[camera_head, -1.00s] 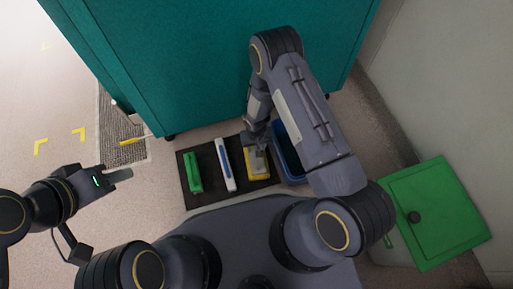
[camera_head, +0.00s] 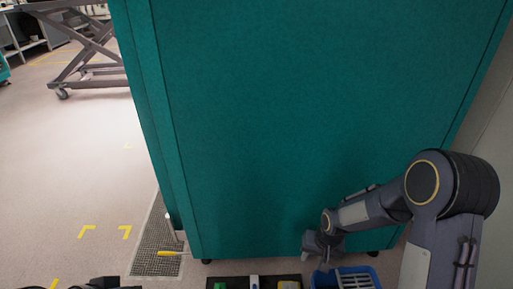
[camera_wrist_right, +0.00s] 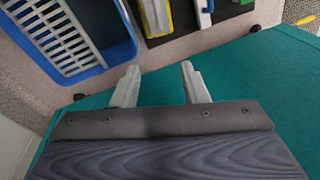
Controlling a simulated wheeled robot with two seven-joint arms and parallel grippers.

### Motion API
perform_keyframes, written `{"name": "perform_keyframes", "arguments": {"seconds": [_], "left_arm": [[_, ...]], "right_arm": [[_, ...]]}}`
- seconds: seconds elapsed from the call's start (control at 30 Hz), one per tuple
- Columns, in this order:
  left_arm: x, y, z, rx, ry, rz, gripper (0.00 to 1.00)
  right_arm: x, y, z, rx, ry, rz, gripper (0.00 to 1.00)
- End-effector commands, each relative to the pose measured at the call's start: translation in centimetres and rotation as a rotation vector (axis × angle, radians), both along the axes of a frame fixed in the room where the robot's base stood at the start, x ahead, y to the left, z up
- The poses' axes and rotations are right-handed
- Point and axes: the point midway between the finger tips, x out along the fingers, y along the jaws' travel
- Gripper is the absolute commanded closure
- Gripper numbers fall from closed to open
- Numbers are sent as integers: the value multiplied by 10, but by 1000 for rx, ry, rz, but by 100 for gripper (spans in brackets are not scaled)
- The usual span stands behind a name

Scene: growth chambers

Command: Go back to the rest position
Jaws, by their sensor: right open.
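My right gripper (camera_head: 318,244) hangs in front of the teal cabinet in the head view, by the left edge of the blue crate (camera_head: 345,271). In the right wrist view its two pale fingers (camera_wrist_right: 160,86) stand apart with nothing between them. The teal cabinet fills the picture behind and below them. The crate and the dark mat (camera_wrist_right: 210,32) lie beyond the fingertips, apart from them. Of my left arm only a dark piece shows at the bottom edge of the head view; its fingers are out of the picture.
On the mat are a green item (camera_head: 219,286), a white-and-blue one (camera_head: 254,282) and a yellow one (camera_head: 288,285), partly cut off. The teal cabinet (camera_head: 310,130) blocks the front. A yellow-handled tool (camera_head: 170,253) is at its left corner. Open floor (camera_head: 85,170) lies left.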

Motion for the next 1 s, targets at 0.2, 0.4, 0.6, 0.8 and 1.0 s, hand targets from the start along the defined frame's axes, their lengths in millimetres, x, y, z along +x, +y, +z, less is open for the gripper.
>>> {"name": "perform_keyframes", "arguments": {"seconds": [0.2,0.4,0.6,0.8,1.0], "left_arm": [[0,0,0,0,0,0,64],[0,0,0,0,0,0,64],[0,0,0,0,0,0,64],[0,0,0,0,0,0,64],[0,0,0,0,0,0,64]], "right_arm": [[-40,-27,112,95,-101,-31,60],[-101,-40,181,154,-203,-21,60],[-158,-41,214,179,-291,7,60],[-195,-38,225,183,-354,29,60],[-225,-33,227,178,-408,49,60]]}}
